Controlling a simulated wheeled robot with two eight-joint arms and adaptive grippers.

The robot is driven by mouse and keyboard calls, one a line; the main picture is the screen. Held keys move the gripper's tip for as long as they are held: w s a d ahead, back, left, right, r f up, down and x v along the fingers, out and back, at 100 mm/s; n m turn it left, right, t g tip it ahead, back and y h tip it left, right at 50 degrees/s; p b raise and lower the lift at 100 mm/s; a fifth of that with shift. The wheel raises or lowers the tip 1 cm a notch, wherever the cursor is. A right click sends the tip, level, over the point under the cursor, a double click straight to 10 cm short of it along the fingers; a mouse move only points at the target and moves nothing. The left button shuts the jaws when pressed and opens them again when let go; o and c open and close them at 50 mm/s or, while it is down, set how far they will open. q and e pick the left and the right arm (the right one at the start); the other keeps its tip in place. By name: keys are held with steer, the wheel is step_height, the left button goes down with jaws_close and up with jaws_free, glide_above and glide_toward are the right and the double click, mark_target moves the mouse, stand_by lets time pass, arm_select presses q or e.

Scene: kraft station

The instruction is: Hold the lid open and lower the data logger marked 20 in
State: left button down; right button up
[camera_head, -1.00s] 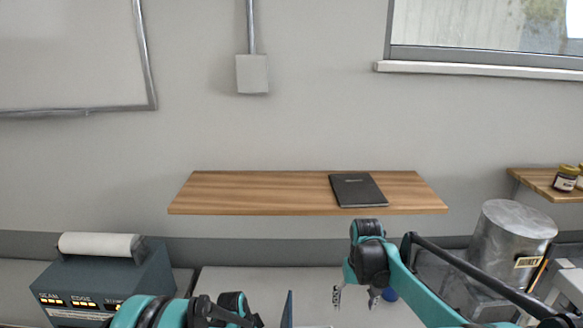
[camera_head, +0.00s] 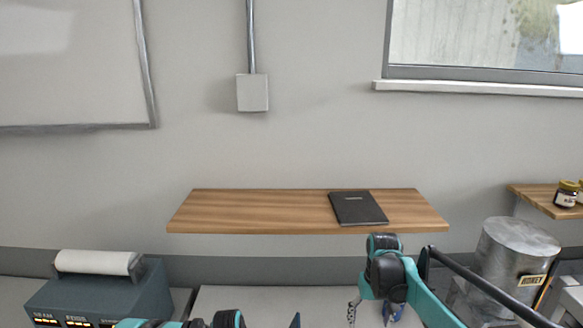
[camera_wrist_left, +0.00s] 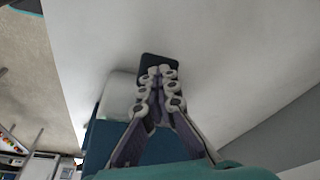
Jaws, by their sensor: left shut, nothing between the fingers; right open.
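My right gripper (camera_head: 370,314) is at the lower right of the head view, pointing down with its fingers apart. A small blue patch (camera_head: 396,310) shows beside its right finger; I cannot tell what it is. A thin dark blue upright panel (camera_head: 295,321), perhaps the lid, just shows at the bottom edge. In the left wrist view my left gripper (camera_wrist_left: 162,72) is shut, its fingertips together in front of a dark blue panel (camera_wrist_left: 150,60). I cannot tell whether they touch it. No logger marked 20 can be made out.
A dark teal machine (camera_head: 105,295) with a white roll stands at the lower left. A metal honey canister (camera_head: 512,255) stands at the right. A wooden shelf (camera_head: 250,208) holding a black notebook (camera_head: 357,208) is on the wall. The bench (camera_head: 250,300) is mostly below the view.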

arm_select(q)
steer(key=shift+a+r, duration=0.2)
steer(key=shift+r, duration=0.1)
steer(key=shift+a+r, duration=0.2)
steer(key=shift+r, duration=1.55)
